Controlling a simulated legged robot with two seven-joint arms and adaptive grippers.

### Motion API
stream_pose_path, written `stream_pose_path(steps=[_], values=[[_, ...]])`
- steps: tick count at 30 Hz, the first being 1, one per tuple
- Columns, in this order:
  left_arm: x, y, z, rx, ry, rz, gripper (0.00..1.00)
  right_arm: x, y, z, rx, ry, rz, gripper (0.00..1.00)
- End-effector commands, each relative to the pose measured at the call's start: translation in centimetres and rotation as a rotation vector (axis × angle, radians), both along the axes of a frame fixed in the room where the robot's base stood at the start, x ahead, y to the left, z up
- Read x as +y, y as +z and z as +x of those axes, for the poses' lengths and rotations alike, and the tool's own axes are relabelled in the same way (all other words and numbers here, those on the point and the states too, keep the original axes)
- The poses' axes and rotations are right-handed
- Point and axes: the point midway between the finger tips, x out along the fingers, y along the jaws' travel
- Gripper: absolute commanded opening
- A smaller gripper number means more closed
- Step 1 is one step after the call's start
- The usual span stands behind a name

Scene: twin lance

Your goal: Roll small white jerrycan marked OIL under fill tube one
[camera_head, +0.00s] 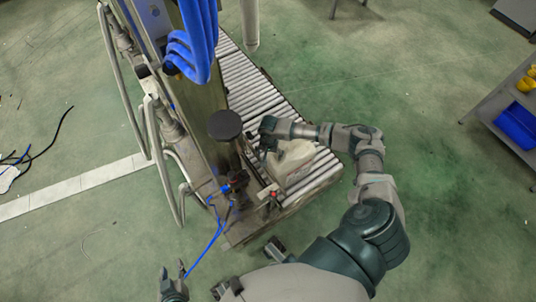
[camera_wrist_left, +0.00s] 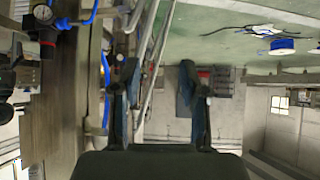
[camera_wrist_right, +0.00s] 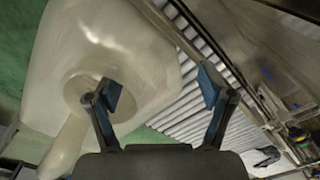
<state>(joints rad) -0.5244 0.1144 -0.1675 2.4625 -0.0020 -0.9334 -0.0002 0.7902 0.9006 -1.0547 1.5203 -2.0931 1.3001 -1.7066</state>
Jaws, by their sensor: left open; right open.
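A small white jerrycan (camera_head: 293,162) stands on the near end of the roller conveyor (camera_head: 262,98). No OIL marking is readable. My right gripper (camera_head: 266,143) is open at the can's upper left side. In the right wrist view the can (camera_wrist_right: 120,50) fills the left, and one finger of my right gripper (camera_wrist_right: 162,92) overlaps its round neck; I cannot tell whether they touch. My left gripper (camera_head: 174,279) is open and empty, low and left of the conveyor; its fingers also show in the left wrist view (camera_wrist_left: 160,90). A pale vertical tube (camera_head: 250,25) hangs over the conveyor's far part; its number is not visible.
A metal frame (camera_head: 205,115) with thick blue hoses (camera_head: 195,45) and a dark round knob (camera_head: 225,124) runs along the conveyor's left side. Rollers beyond the can are clear. A shelf with a blue bin (camera_head: 517,125) stands at the right. Cables lie on the left floor.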

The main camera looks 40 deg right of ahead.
Motion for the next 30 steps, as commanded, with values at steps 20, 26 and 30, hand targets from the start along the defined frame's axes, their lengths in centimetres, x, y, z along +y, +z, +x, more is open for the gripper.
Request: stream_pose_path(steps=[20, 26, 30], values=[[-0.1, 0.0, 0.3, -0.01, -0.001, -0.003, 0.44, 0.0, -0.2, 0.0, -0.001, -0.001, -0.001, 0.0], [-0.1, -0.1, 0.3, -0.011, 0.0, -0.004, 0.44, -0.1, -0.3, 0.1, -0.001, -0.001, -0.001, 0.0], [-0.5, 0.6, 1.1, -0.075, -0.004, -0.021, 0.44, -0.1, -0.5, 0.5, 0.001, -0.002, -0.001, 0.0]])
